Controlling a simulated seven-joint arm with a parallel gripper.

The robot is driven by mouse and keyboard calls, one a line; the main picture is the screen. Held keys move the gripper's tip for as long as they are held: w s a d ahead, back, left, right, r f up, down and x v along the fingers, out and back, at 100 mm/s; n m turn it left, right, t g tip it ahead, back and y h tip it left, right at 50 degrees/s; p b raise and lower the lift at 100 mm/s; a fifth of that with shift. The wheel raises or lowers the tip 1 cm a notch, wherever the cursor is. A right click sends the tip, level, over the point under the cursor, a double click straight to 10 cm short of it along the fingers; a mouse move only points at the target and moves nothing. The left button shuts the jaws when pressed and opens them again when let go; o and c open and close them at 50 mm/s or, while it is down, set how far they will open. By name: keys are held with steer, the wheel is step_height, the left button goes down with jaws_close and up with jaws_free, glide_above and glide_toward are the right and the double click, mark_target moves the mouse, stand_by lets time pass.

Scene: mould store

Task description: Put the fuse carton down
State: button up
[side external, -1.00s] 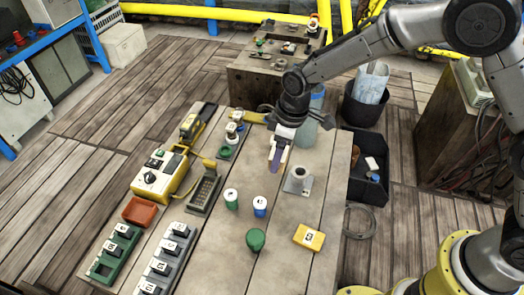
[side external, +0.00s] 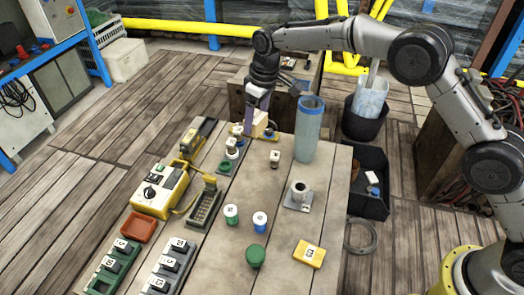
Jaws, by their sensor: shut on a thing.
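My gripper (side external: 257,98) is over the far end of the workbench (side external: 292,228), pointing down. It is shut on a slim purple piece (side external: 250,115), which I take to be the fuse carton. The purple piece hangs upright at the far edge of the bench top. A tan block (side external: 260,123) shows right beside it. I cannot tell whether the purple piece touches the bench or the block.
A tall blue-grey cylinder (side external: 308,130) stands just right of my gripper. Small bottles (side external: 232,152) stand in front.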

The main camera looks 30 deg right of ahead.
steer(key=w+d+f+m, duration=0.1)
steer(key=w+d+f, duration=0.3)
steer(key=w, duration=0.3)
glide_above(260, 150)
steer(key=shift+m, duration=0.4)
steer(key=f, duration=0.9)
steer(key=shift+s+d, duration=0.25)
steer(key=shift+f, duration=2.25)
steer(key=shift+f, duration=0.15)
steer(key=o, duration=1.2)
steer(key=shift+c, duration=0.2)
step_height(260, 150, up, 12)
steer(key=s, duration=0.1)
steer(key=shift+s+d, duration=0.3)
steer(key=shift+d, duration=0.05)
